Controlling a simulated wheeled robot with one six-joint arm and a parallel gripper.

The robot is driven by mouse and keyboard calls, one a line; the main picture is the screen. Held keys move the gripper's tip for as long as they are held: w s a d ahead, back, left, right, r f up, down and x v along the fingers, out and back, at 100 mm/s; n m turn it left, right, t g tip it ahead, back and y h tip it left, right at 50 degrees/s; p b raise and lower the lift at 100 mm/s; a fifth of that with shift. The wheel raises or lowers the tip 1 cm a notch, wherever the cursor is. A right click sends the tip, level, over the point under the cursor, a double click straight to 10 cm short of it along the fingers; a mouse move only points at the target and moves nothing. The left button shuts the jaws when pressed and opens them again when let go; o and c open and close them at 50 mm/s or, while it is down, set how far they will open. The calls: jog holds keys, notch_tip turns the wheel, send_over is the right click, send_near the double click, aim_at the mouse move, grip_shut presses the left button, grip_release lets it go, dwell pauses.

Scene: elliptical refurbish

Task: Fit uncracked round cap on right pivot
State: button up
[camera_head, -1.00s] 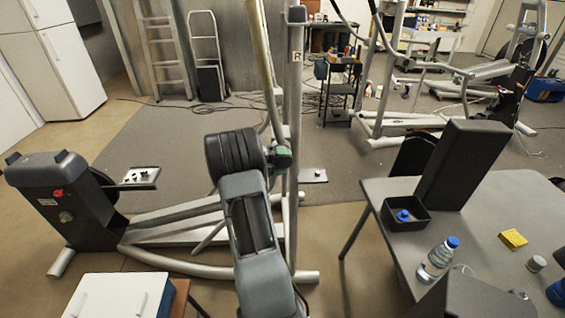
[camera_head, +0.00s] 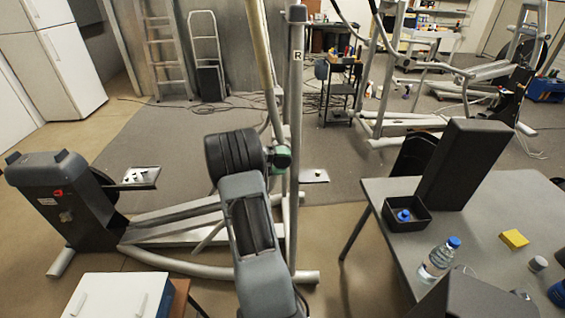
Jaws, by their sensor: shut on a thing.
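My gripper (camera_head: 270,157) is at the end of my arm in the middle of the head view, close to the grey upright post marked R (camera_head: 296,110) of the elliptical trainer. Only a small dark part of it shows past my black wrist. A round teal-green piece (camera_head: 283,155), which looks like the cap, is at the jaws, and they are shut on it. It is beside the post at mid height. The right pivot is hidden behind the cap and gripper, so I cannot tell whether the cap touches it. Cracks are too small to see.
The trainer's dark housing (camera_head: 62,200) stands at left. At right, a grey table (camera_head: 490,225) holds a black bin (camera_head: 406,220), a bottle (camera_head: 438,259) and a yellow sponge (camera_head: 514,239). A white-topped box (camera_head: 118,295) is front left.

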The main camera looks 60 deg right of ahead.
jog(key=shift+w+d+b, duration=0.3)
jog(key=shift+w+d, duration=0.35)
jog(key=shift+d, duration=0.3)
dwell(2.0)
jog(key=o, duration=1.3)
jog(key=shift+c, duration=0.2)
jog(key=b+v, duration=0.2)
jog(key=v, duration=1.2)
